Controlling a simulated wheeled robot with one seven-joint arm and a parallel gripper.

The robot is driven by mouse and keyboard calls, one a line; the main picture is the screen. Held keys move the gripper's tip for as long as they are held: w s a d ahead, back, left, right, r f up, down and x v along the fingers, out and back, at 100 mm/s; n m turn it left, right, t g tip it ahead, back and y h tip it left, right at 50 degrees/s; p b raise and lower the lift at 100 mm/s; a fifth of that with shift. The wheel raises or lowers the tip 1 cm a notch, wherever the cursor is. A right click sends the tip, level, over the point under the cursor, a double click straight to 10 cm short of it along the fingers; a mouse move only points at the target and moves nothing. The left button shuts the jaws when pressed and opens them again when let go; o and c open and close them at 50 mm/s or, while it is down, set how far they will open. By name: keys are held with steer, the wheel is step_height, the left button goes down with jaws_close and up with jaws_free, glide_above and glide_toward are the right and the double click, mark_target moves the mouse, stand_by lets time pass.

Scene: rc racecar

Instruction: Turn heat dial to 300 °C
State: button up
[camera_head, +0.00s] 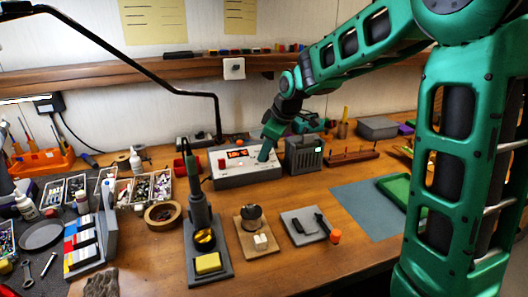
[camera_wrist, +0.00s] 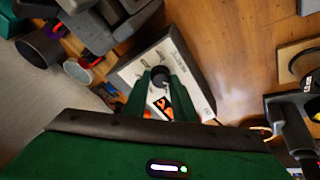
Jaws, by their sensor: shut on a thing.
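The soldering station (camera_head: 243,175) is a pale grey box standing towards the back of the workbench. Its lit orange-red display (camera_head: 237,153) also shows in the wrist view (camera_wrist: 163,107), but I cannot read the digits. The heat dial (camera_wrist: 159,74) is a dark round knob on the station's top panel. My gripper (camera_head: 265,153) reaches down to the right part of that panel. In the wrist view its two green fingers lie on either side of the dial, shut on it. In the head view the dial is hidden by the fingers.
A soldering iron in its stand (camera_head: 202,235) is in front of the station. A grey box (camera_head: 303,155) stands close to the right of my gripper. A black lamp arm (camera_head: 150,80) hangs over the back left. The blue-grey mat (camera_head: 365,208) at right has free room.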

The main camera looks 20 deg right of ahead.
steer(key=m, duration=0.5)
steer(key=shift+s+t, duration=0.1)
steer(key=shift+t, duration=0.3)
steer(key=m+h, duration=0.1)
steer(key=m, duration=0.4)
steer(key=shift+t, duration=0.3)
steer(key=m, duration=0.5)
steer(key=shift+a+h, duration=0.1)
steer(key=shift+h, duration=0.3)
steer(key=shift+m+h, duration=0.4)
steer(key=shift+m, duration=2)
steer(key=o, duration=1)
steer(key=shift+s, duration=0.1)
steer(key=shift+o, duration=0.2)
